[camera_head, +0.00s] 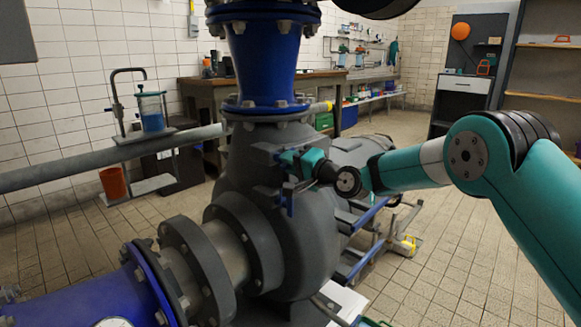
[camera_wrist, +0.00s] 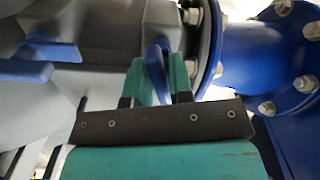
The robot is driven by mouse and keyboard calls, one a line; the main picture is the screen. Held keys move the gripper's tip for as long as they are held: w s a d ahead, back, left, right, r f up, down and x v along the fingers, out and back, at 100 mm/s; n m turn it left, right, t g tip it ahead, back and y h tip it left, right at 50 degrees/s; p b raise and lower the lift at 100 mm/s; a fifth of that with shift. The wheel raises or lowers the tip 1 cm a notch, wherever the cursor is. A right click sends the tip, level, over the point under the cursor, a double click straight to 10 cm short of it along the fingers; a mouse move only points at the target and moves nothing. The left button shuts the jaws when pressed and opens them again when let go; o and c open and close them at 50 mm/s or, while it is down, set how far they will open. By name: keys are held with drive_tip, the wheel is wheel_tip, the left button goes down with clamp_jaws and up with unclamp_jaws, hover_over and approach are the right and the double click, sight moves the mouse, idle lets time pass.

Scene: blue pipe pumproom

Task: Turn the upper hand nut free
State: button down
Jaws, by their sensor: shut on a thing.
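The upper hand nut (camera_wrist: 158,56) is blue and sits against the grey pump casing. In the wrist view it stands between the two teal fingers of my gripper (camera_wrist: 162,75), which is shut on it. In the head view my gripper (camera_head: 291,160) reaches in from the right to the upper side of the casing and hides most of the nut. A lower blue hand nut (camera_head: 284,202) shows below my gripper. Blue parts also show at the left of the wrist view, apart from the fingers.
The grey pump casing (camera_head: 308,235) fills the middle. A blue flanged pipe (camera_head: 262,62) rises above it, and another blue pipe (camera_head: 95,300) lies at lower left. A grey horizontal pipe (camera_head: 110,158) runs left. The tiled floor (camera_head: 470,255) at right is mostly clear.

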drive_tip(key=n+b, duration=0.1)
drive_tip(key=n, duration=0.1)
drive_tip(key=n+b, duration=0.1)
drive_tip(key=shift+f+n, duration=0.2)
drive_tip(key=shift+n, duration=0.2)
drive_tip(key=n+b, duration=0.2)
drive_tip(key=n, duration=0.1)
drive_tip(key=shift+n+b, duration=0.3)
drive_tip(key=n+b, duration=0.3)
drive_tip(key=n, duration=0.2)
drive_tip(key=shift+b, duration=0.35)
drive_tip(key=shift+r+n+b, duration=0.1)
drive_tip(key=shift+n+b, duration=0.55)
drive_tip(key=shift+n, duration=0.45)
drive_tip(key=c, duration=1.2)
unclamp_jaws()
drive_tip(key=shift+r, duration=0.1)
drive_tip(key=shift+o, duration=0.2)
